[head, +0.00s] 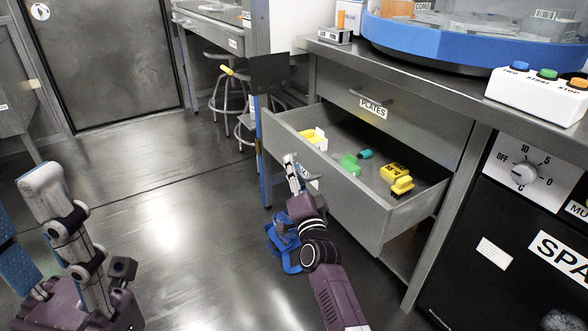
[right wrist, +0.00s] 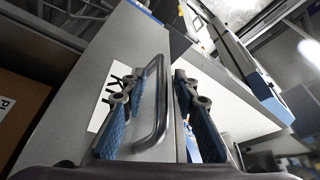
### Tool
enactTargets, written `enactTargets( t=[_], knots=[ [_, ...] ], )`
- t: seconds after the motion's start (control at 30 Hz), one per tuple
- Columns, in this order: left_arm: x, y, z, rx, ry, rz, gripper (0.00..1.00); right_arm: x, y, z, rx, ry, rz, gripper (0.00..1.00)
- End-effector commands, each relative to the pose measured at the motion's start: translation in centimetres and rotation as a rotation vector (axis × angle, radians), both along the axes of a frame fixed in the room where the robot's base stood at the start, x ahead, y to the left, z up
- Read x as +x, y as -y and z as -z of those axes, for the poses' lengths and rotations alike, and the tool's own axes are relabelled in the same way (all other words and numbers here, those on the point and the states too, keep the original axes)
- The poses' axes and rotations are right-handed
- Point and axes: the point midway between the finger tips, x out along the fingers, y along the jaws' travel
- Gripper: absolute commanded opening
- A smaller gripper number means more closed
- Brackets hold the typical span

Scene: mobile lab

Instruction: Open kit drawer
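A grey drawer (head: 352,212) below the one labelled PLATES is pulled well out of the bench in the head view. A white label on its front is mostly hidden by my right gripper (head: 300,178). The drawer's metal bar handle (right wrist: 157,105) shows in the right wrist view. My right gripper also shows there (right wrist: 160,100); its blue-padded fingers are apart, one each side of the handle, with visible gaps. My left gripper (head: 28,222) is at the lower left, away from the drawer, its fingers apart and empty; one finger is cut off by the frame.
The drawer holds a yellow box (head: 315,137), a green item (head: 350,164) and yellow pieces (head: 398,178). A white button box (head: 536,95) stands on the bench. A blue object (head: 284,246) lies low beside my right arm. Floor to the left is clear.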

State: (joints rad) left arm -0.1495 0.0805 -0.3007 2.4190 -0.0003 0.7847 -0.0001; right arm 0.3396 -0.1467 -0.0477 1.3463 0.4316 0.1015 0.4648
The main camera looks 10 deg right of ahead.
Motion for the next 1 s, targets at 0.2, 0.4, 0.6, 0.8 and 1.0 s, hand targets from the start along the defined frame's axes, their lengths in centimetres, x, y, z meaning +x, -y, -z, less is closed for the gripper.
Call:
enactTargets(
  t=[0.2, 0.4, 0.6, 0.8, 1.0],
  knots=[
    [0.0, 0.0, 0.0, 0.001, 0.001, -0.001, 0.44, -0.2, 0.0, 0.0, 0.0, 0.0, 0.0, 0.27],
    [0.0, 0.0, 0.0, 0.001, 0.001, -0.001, 0.44, -2.5, 0.0, 0.6, 0.0, -0.003, -0.001, 0.27],
    [0.0, 0.0, 0.0, 0.0, 0.001, -0.001, 0.44, -6.5, 0.2, 1.5, 0.0, -0.002, 0.0, 0.27],
    [0.0, 0.0, 0.0, 0.0, 0.001, 0.0, 0.44, -9.9, 0.2, 2.2, 0.0, -0.001, 0.0, 0.27],
    [0.0, 0.0, 0.0, 0.0, 0.001, 0.0, 0.44, -11.6, 0.3, 2.5, 0.0, 0.0, 0.0, 0.27]
  ],
)
